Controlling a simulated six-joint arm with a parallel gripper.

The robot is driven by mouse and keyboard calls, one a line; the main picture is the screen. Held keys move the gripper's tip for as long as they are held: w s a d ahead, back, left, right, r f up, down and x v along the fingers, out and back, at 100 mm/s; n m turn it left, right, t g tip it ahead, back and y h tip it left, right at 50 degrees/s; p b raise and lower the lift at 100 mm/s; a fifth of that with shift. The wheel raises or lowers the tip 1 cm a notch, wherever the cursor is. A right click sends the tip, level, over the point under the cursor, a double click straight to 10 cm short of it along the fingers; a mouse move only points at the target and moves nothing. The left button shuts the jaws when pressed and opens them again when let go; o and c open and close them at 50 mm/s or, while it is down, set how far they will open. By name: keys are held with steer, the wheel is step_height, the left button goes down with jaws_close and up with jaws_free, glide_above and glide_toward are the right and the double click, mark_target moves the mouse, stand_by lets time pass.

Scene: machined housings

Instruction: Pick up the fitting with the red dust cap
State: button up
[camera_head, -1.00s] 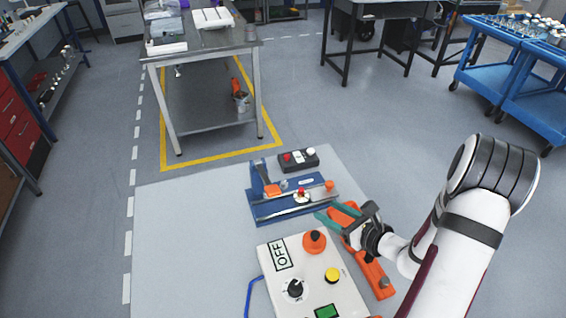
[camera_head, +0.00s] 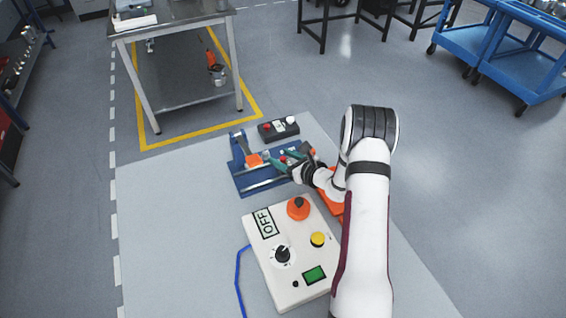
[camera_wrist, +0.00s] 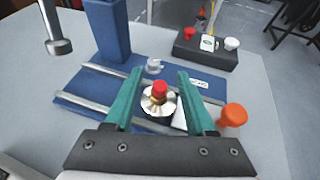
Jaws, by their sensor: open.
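The fitting with the red dust cap (camera_wrist: 159,101) shows in the wrist view as a shiny silver round base with a red top. It stands on the blue fixture (camera_wrist: 84,85), between its metal rails. My gripper (camera_wrist: 157,82) is open, with one green finger on each side of the fitting and a gap to both. In the head view my gripper (camera_head: 277,161) is over the blue fixture (camera_head: 245,183), and its fingers partly cover the fitting (camera_head: 283,159).
A dark block with a red and a white knob (camera_head: 278,129) stands behind the fixture. An orange knob (camera_wrist: 233,115) is close to my right finger. A blue post (camera_wrist: 108,30) rises at the fixture's left. A control box marked OFF (camera_head: 290,252) stands in front.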

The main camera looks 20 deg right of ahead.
jaws_close()
stand_by(0.3)
